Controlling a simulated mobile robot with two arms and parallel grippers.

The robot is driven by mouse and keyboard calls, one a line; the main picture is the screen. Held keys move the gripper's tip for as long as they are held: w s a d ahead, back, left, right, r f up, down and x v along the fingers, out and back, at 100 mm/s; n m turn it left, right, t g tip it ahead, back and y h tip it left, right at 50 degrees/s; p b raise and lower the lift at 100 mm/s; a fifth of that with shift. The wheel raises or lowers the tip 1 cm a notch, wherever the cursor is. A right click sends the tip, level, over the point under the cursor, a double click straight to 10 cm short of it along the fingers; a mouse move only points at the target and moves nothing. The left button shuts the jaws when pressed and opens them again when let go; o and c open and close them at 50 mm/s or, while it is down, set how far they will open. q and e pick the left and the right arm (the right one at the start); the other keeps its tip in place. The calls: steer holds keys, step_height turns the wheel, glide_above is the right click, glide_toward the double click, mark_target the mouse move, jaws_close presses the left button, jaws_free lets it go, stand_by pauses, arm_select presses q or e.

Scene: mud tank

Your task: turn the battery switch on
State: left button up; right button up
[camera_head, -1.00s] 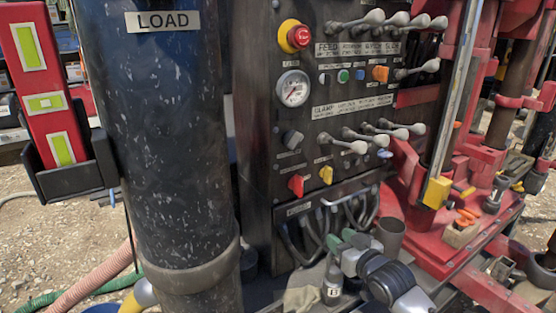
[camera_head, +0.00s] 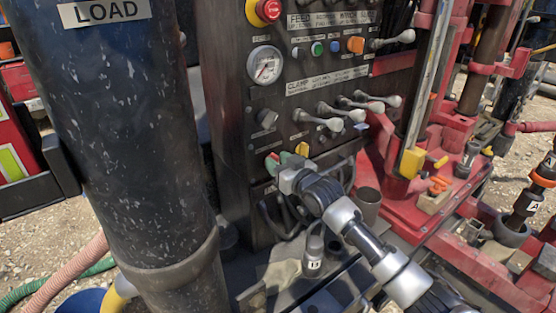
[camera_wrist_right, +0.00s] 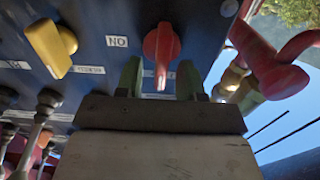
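The red rotary switch (camera_head: 271,164), which I take for the battery switch, is low on the dark control panel (camera_head: 225,110). My right gripper (camera_head: 280,158) is in front of it and partly hides it. In the right wrist view the red switch (camera_wrist_right: 161,50) has its handle pointing along the finger direction, and a small label (camera_wrist_right: 117,41) that reads ON upside down sits beside it. The green fingertips of my right gripper (camera_wrist_right: 160,80) stand apart, one on each side of the handle's near end, with visible gaps. My left gripper is not in view.
A yellow knob (camera_head: 302,147) is close beside the red switch, and a grey knob (camera_head: 267,119) is above. Levers (camera_head: 335,115) stick out to the upper right. A thick dark LOAD cylinder (camera_head: 125,150) stands left of the panel. Hoses (camera_head: 275,215) hang below.

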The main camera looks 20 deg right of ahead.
steer(key=shift+w, duration=0.15)
steer(key=shift+c, duration=0.3)
jaws_close()
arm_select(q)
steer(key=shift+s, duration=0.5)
arm_select(e)
steer(key=shift+m, duration=0.4)
steer(key=m, duration=0.3)
steer(key=shift+d+m+p, duration=0.2)
steer(key=shift+m+p, duration=0.1)
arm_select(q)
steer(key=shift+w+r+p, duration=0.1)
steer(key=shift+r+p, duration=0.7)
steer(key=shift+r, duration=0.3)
arm_select(e)
steer(key=shift+w+d+f+m, duration=0.15)
steer(key=shift+f+m, duration=0.1)
steer(key=shift+m, duration=2)
steer(key=shift+d+f+m, duration=0.15)
steer(key=shift+f+m, duration=0.1)
steer(key=shift+m, duration=2.05)
steer(key=shift+w+d+f+m, duration=0.15)
steer(key=shift+f+m, duration=0.1)
steer(key=shift+m, duration=2)
